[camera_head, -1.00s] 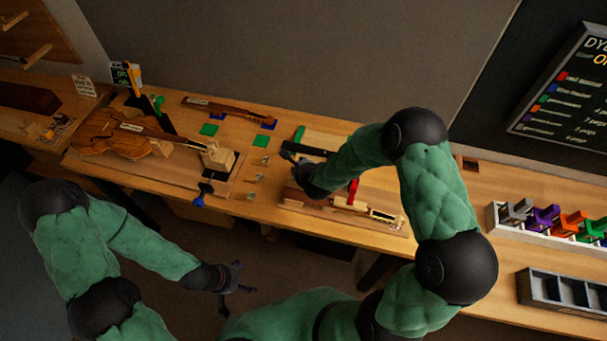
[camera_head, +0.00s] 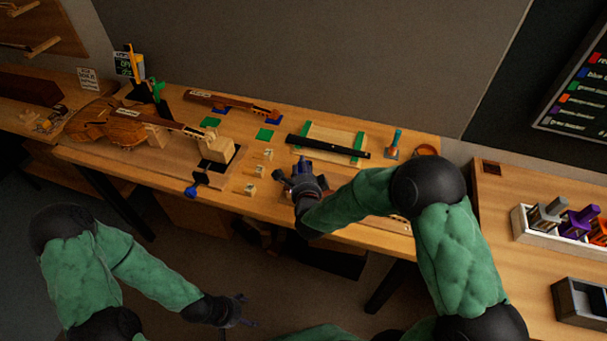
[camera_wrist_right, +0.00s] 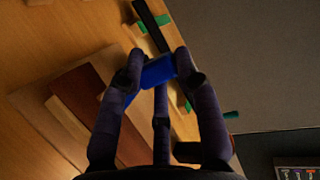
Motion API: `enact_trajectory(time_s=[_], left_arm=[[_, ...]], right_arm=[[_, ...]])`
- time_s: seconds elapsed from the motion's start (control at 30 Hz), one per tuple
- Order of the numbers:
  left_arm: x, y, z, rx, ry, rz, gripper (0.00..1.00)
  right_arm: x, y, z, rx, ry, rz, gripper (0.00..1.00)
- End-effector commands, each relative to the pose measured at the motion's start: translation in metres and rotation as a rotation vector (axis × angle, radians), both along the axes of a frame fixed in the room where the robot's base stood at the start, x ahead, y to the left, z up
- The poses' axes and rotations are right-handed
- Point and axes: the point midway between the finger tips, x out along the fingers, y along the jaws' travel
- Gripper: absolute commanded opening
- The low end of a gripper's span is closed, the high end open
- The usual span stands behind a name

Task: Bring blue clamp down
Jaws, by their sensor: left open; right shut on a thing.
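A blue clamp piece (camera_wrist_right: 157,72) is between the fingers of my right gripper (camera_wrist_right: 154,68) in the right wrist view, which is shut on it. In the head view my right gripper (camera_head: 304,178) is over the bench, with a bit of blue at its fingertips; the rest of that piece is hidden. Another blue clamp (camera_head: 190,192) is at the bench's front edge, below the violin's scroll end. My left gripper (camera_head: 236,311) is open and empty, low in front of the bench.
A violin (camera_head: 105,128) lies at the left of the bench. A black bar (camera_head: 327,146) lies across a pale board with green strips. Small wooden blocks (camera_head: 250,188) stand left of my right gripper. A white rack (camera_head: 531,234) with coloured clamps is at the right.

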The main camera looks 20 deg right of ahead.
Motion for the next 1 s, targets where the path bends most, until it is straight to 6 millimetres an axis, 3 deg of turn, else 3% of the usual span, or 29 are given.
enact_trajectory(time_s=[0.03, 0.4, 0.7, 1.0], left_arm=[[0.0, 0.0, -0.016, 0.0, 0.0, 0.0, 0.8], [0.0, 0.0, -0.067, 0.0, 0.0, 0.0, 0.8], [0.0, 0.0, -0.087, 0.0, 0.0, 0.0, 0.8], [0.0, 0.0, -0.091, 0.0, 0.0, 0.0, 0.8]], right_arm=[[-0.003, 0.005, -0.013, -0.013, -0.011, 0.013, 0.0], [-0.007, 0.008, -0.022, -0.1, -0.139, 0.013, 0.0], [-0.009, 0.01, -0.023, -0.139, -0.195, 0.013, 0.0], [-0.01, 0.01, -0.025, -0.149, -0.206, 0.014, 0.0]])
